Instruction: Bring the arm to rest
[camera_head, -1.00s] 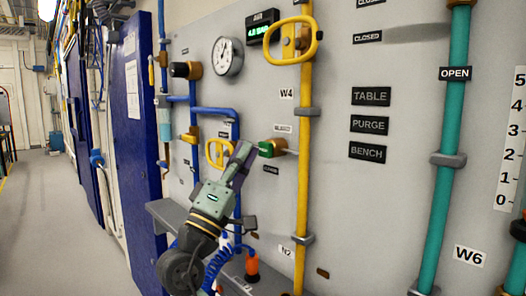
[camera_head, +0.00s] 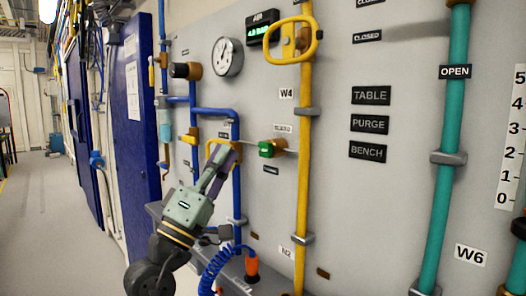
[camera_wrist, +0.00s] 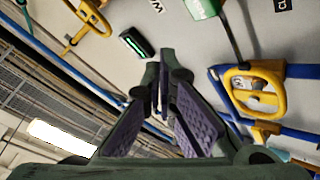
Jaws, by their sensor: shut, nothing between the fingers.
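My gripper (camera_head: 225,158) is in front of the grey panel in the head view, pointing up and to the right. Its fingertips overlap the small yellow handle (camera_head: 212,152) there; I cannot tell from this view how far apart they are in depth. In the wrist view my gripper (camera_wrist: 162,75) has its fingertips close together with nothing held. The green valve knob (camera_head: 266,149) is to the right of the fingers, clear of them.
A yellow pipe (camera_head: 304,150) with a large yellow handle (camera_head: 291,41) stands to the right. Blue pipes (camera_head: 212,112) run behind the gripper. A grey ledge (camera_head: 240,277) and a coiled blue hose (camera_head: 213,268) are below. The floor (camera_head: 62,215) at left is open.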

